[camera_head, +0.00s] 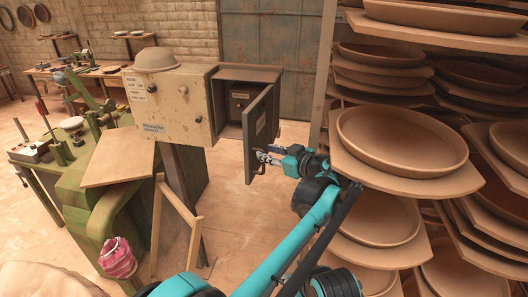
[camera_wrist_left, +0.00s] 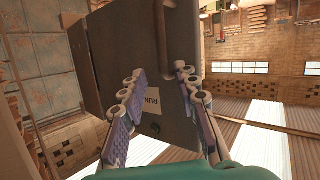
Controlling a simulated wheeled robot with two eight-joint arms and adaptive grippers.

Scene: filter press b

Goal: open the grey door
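The grey door (camera_head: 258,133) hangs on the small cabinet (camera_head: 247,73) at the centre of the head view. It stands ajar, swung out toward me, with the dark inside of the cabinet showing. My left gripper (camera_head: 270,157) is beside the door's lower part, near its handle (camera_head: 259,166). In the left wrist view the door's face (camera_wrist_left: 120,45) fills the middle, with a "RUN" label and a bar handle (camera_wrist_left: 161,30). The fingers of my left gripper (camera_wrist_left: 158,78) are spread apart, and the handle lies just beyond their tips, apparently not gripped. My right gripper is not in view.
A beige machine box (camera_head: 170,103) with knobs adjoins the cabinet. A rack of clay dishes (camera_head: 402,148) stands close on the right, beside my arm. A green machine (camera_head: 95,180) and wooden frame (camera_head: 182,222) are at left. Open floor (camera_head: 235,215) lies below the door.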

